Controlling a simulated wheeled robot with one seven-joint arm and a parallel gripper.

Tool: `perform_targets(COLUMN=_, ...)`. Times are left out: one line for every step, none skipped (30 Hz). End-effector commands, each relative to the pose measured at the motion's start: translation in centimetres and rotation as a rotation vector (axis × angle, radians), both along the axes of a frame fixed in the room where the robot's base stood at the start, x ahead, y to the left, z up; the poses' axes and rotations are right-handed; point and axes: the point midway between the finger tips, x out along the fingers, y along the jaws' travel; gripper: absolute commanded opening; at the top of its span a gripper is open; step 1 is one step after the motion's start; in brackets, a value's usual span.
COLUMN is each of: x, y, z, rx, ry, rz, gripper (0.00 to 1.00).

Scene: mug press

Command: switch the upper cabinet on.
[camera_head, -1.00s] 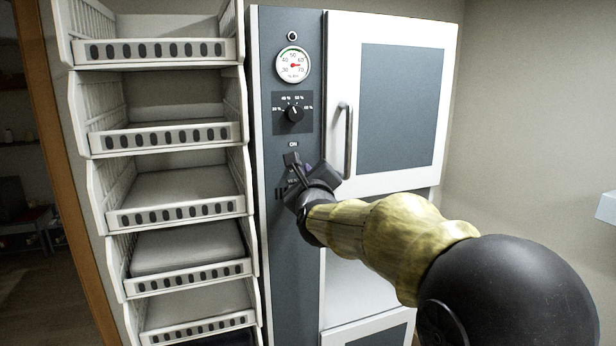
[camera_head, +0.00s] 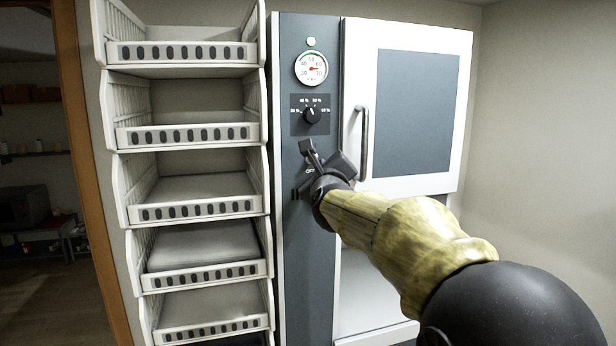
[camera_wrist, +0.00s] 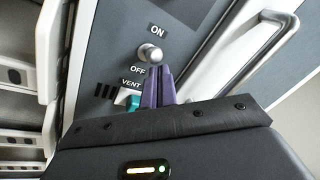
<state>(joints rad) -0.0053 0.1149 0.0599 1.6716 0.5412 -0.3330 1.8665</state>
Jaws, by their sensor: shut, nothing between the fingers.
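The upper cabinet (camera_head: 455,110) has a white door with a dark grey panel and a dark control strip on its left. In the head view my gripper (camera_head: 309,150) is in front of the strip and hides the switch.
Above the switch are a round gauge (camera_head: 311,69) and a black dial (camera_head: 312,115). A teal and white rocker (camera_wrist: 128,97) sits by the VENT label. A vertical door handle (camera_head: 364,142) is close on the right. White basket shelves (camera_head: 190,132) stand on the left.

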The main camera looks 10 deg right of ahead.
Motion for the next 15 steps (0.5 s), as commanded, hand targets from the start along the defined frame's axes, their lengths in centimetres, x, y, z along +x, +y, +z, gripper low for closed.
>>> perform_targets(x=0.0, y=-0.1, z=0.0, rx=0.0, ry=0.0, rz=-0.001, gripper=0.0)
perform_targets(x=0.0, y=-0.1, z=0.0, rx=0.0, ry=0.0, rz=-0.001, gripper=0.0)
perform_targets(x=0.0, y=-0.1, z=0.0, rx=0.0, ry=0.0, rz=-0.001, gripper=0.0)
perform_targets(x=0.0, y=0.0, z=0.0, rx=0.0, ry=0.001, rz=-0.001, gripper=0.0)
perform_targets(x=0.0, y=0.0, z=-0.1, rx=0.0, ry=0.0, rz=0.0, gripper=0.0)
perform_targets(x=0.0, y=0.0, z=-0.2, rx=0.0, ry=0.0, rz=0.0, gripper=0.0)
perform_targets(x=0.0, y=0.0, z=-0.3, rx=0.0, ry=-0.001, rz=0.001, gripper=0.0)
perform_targets(x=0.0, y=-0.1, z=-0.4, rx=0.0, ry=-0.001, rz=0.002, gripper=0.0)
perform_targets(x=0.0, y=-0.1, z=-0.5, rx=0.0, ry=-0.001, rz=0.002, gripper=0.0)
perform_targets(x=0.0, y=-0.2, z=-0.7, rx=0.0, ry=-0.001, rz=0.002, gripper=0.0)
perform_targets(x=0.0, y=-0.3, z=-0.8, rx=0.0, ry=-0.001, rz=0.002, gripper=0.0)
perform_targets(x=-0.1, y=-0.4, z=-1.1, rx=0.0, ry=-0.001, rz=0.003, gripper=0.0)
perform_targets(x=-0.1, y=-0.5, z=-1.2, rx=0.0, ry=-0.001, rz=0.003, gripper=0.0)
perform_targets(x=-0.1, y=-0.6, z=-1.4, rx=0.0, ry=-0.002, rz=0.004, gripper=0.0)
perform_targets(x=-0.1, y=-0.8, z=-1.6, rx=-0.001, ry=-0.002, rz=0.005, gripper=0.0)
